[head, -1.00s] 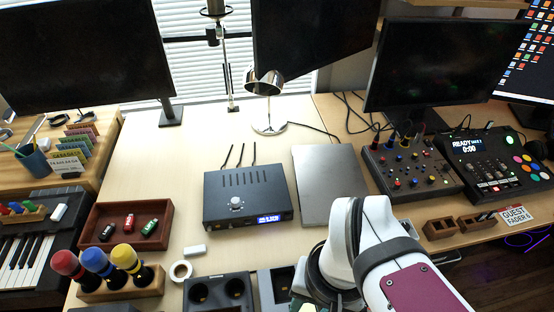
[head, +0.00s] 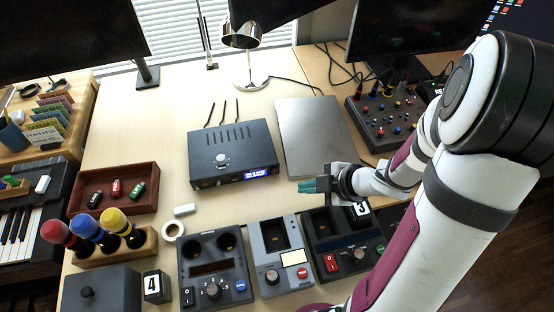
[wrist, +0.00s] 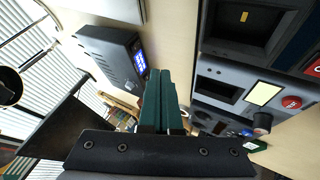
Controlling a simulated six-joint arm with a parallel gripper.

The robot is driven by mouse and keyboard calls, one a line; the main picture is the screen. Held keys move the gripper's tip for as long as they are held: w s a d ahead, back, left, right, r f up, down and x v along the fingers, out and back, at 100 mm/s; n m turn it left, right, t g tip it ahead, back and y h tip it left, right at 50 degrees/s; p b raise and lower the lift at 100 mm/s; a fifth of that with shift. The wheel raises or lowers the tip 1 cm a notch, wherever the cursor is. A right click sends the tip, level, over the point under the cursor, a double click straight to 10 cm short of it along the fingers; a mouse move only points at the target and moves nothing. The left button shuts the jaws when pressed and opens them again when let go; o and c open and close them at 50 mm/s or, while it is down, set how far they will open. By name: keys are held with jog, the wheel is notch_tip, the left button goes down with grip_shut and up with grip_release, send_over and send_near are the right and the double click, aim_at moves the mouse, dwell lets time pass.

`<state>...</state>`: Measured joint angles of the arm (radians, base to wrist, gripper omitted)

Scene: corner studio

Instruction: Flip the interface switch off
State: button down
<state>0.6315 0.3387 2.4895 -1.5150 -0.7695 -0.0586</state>
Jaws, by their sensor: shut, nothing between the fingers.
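A dark box-shaped interface (head: 205,150) with a top knob, vents, antennas or cables behind and a lit blue front display stands mid-table; it also shows in the wrist view (wrist: 105,50). A switch on its front is too small to make out. My gripper (head: 306,186) has teal fingers, shut and empty. It hovers to the right of the interface and above the table, apart from it. In the wrist view my gripper (wrist: 160,90) points between the interface and the front row of devices.
A grey flat slab (head: 310,130) lies behind my gripper. In front stand a knobbed unit (head: 212,262), a grey unit with a red button (head: 270,245) and a dark unit with a red rocker (head: 342,240). A tape roll (head: 172,230) and a red tray (head: 140,175) lie left.

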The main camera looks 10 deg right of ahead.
aim_at(272, 171)
jog(key=x, duration=0.9)
jog(key=shift+f, duration=0.1)
jog(key=w, duration=0.3)
jog(key=shift+w+a+f, duration=0.1)
jog(key=shift+w+a, duration=0.1)
jog(key=shift+w, duration=0.55)
jog(key=shift+w, duration=0.3)
jog(key=shift+r, duration=0.25)
jog(key=shift+r, duration=0.75)
